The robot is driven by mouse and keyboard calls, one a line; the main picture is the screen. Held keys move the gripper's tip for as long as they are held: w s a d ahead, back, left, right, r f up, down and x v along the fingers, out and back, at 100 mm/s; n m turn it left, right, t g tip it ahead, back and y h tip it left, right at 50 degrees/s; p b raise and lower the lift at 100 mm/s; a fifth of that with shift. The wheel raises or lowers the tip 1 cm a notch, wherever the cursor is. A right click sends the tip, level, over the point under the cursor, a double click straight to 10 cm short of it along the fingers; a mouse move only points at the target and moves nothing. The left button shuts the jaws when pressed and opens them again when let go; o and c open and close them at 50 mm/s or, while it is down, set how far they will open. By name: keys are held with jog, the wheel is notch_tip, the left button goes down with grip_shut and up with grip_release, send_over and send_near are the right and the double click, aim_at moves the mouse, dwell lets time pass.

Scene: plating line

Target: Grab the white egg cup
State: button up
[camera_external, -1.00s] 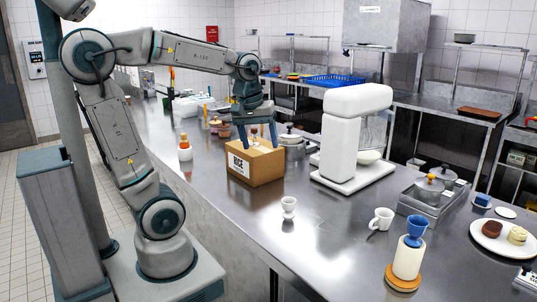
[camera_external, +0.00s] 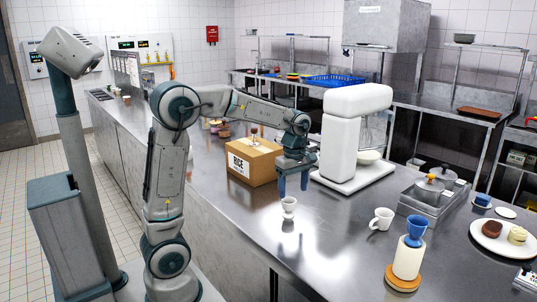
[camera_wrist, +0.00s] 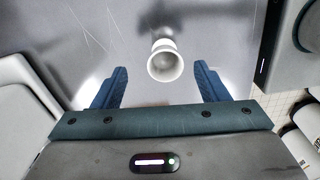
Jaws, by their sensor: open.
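The white egg cup (camera_external: 288,205) stands upright on the steel counter, in front of the rice box. In the wrist view the egg cup (camera_wrist: 165,62) shows from above, its hollow visible, just beyond the fingertips and between their lines. My gripper (camera_external: 293,190) is open and points down, above and very near the cup in the outside view. Its two blue fingers (camera_wrist: 160,78) are apart with nothing between them. How high the fingertips are above the counter is hard to tell.
A cardboard rice box (camera_external: 239,170) stands behind left of the cup. A white mixer (camera_external: 337,145) stands behind right. The counter (camera_external: 310,240) around the cup is clear.

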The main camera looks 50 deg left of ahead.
aim_at(289, 205)
notch_tip(289, 205, down, 3)
jog(key=shift+r, duration=0.2)
jog(key=f, duration=0.3)
jog(key=a+f, duration=0.1)
jog(key=shift+s+a+f, duration=0.1)
jog(key=shift+s+f, duration=0.05)
jog(key=shift+s, duration=0.15)
jog(key=shift+f, duration=0.4)
jog(key=c, duration=1.1)
